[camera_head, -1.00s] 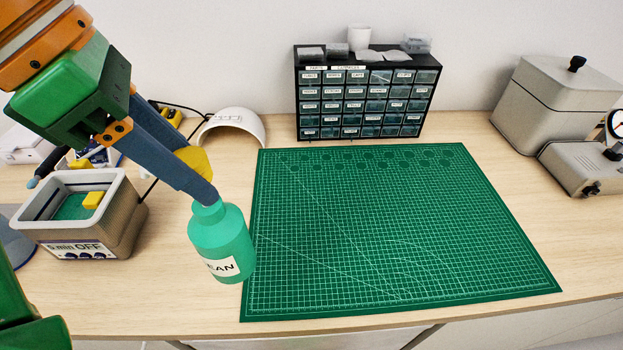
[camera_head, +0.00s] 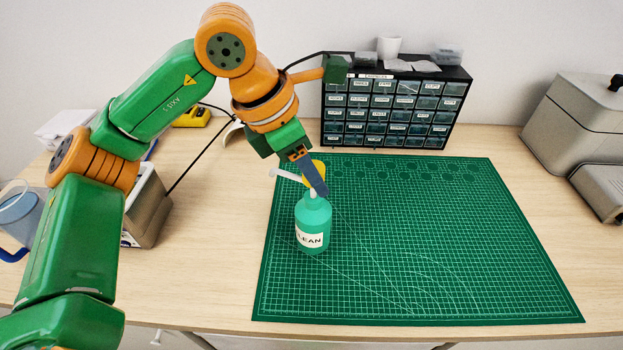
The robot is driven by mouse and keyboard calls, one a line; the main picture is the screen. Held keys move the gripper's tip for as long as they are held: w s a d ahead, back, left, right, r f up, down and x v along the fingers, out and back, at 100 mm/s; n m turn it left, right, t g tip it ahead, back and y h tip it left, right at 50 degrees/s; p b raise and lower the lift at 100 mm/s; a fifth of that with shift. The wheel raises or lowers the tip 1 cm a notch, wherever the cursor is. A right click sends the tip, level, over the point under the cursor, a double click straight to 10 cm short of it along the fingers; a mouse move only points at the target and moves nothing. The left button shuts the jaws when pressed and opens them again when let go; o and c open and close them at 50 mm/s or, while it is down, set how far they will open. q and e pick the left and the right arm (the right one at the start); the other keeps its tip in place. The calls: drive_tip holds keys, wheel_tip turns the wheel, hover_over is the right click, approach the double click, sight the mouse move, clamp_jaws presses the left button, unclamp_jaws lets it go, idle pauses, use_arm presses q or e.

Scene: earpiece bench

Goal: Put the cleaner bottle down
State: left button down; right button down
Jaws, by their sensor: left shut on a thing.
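The cleaner bottle (camera_head: 313,222) is teal green with a white label whose visible letters end in "LEAN". It is upright over the left part of the green cutting mat (camera_head: 430,235). I cannot tell whether its base touches the mat. My left gripper (camera_head: 315,188) is shut on the bottle's top, at the neck and yellow head (camera_head: 319,168). A pale spout (camera_head: 286,174) points left from the head. The gripper's fingers hide part of the head. My right gripper is not in view.
A black drawer cabinet (camera_head: 390,112) stands behind the mat. Grey metal equipment (camera_head: 572,125) is at the right. A blue jug (camera_head: 18,218) stands at the far left, and a grey box-shaped unit (camera_head: 150,210) is partly behind my arm. Most of the mat is clear.

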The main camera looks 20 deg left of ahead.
sight(313, 214)
use_arm(q)
wheel_tip(313, 214, down, 2)
drive_tip(key=shift+f+p, duration=0.2)
drive_tip(key=shift+p, duration=0.15)
drive_tip(key=shift+f, duration=0.1)
drive_tip(key=shift+f+b, duration=0.15)
drive_tip(key=shift+b, duration=0.15)
drive_tip(key=shift+c, duration=2.4)
unclamp_jaws()
drive_tip(key=shift+s, duration=0.1)
